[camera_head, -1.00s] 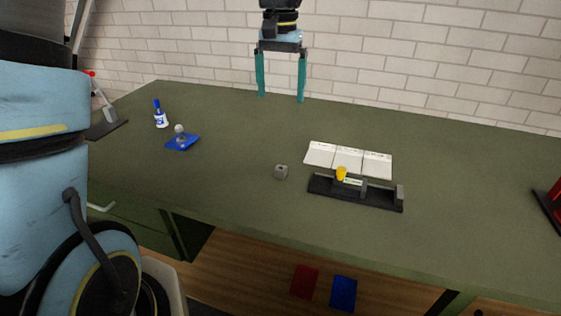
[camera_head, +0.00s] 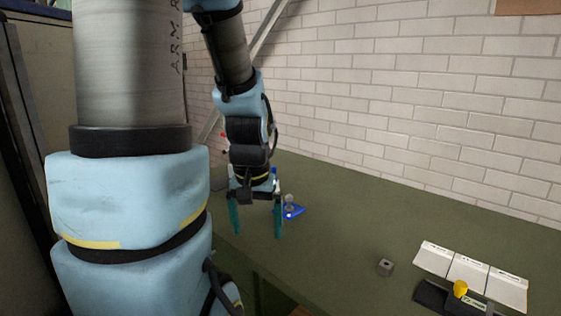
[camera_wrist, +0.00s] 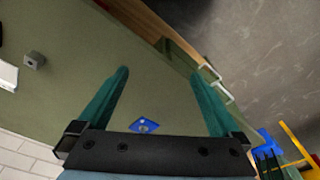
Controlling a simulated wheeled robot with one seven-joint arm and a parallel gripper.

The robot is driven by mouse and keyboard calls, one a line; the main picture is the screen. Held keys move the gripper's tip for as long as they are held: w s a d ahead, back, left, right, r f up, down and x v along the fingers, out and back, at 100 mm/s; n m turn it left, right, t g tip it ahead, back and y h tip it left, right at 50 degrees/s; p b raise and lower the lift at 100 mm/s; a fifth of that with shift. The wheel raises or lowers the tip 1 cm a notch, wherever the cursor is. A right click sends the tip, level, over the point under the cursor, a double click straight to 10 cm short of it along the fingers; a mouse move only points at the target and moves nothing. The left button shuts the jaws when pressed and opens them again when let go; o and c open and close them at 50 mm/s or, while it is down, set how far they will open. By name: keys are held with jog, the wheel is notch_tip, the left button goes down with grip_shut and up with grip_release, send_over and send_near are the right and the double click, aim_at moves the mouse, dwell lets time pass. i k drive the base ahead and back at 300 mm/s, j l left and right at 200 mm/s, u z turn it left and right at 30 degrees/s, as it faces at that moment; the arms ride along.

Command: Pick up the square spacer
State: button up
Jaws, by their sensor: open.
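The square spacer is a small grey block with a dark hole in its top (camera_head: 385,267). It lies on the green table in the head view, left of the white trays. It also shows at the upper left of the wrist view (camera_wrist: 34,60). My gripper (camera_head: 257,232) is open and empty, its teal fingers pointing down, well to the left of the spacer in the head view. In the wrist view the gap between the fingertips (camera_wrist: 160,75) shows bare table; the spacer lies outside the fingers on the left.
A blue piece with a grey knob (camera_head: 292,209) lies just right of my gripper in the head view. White trays (camera_head: 470,274) and a black fixture (camera_head: 432,296) with a yellow part (camera_head: 460,288) stand right of the spacer. The green table (camera_head: 335,235) is clear between gripper and spacer.

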aim_at(385, 268)
jog(key=u, duration=0.55)
jog(key=k+l+u, duration=0.2)
jog(key=k+u, duration=0.25)
jog(key=k+l+u, duration=0.1)
jog(key=k+u, duration=0.15)
jog(key=u, duration=0.25)
jog(key=k+u, duration=0.1)
jog(key=k, duration=0.45)
jog(key=k+j+u, duration=0.1)
jog(key=k, duration=0.45)
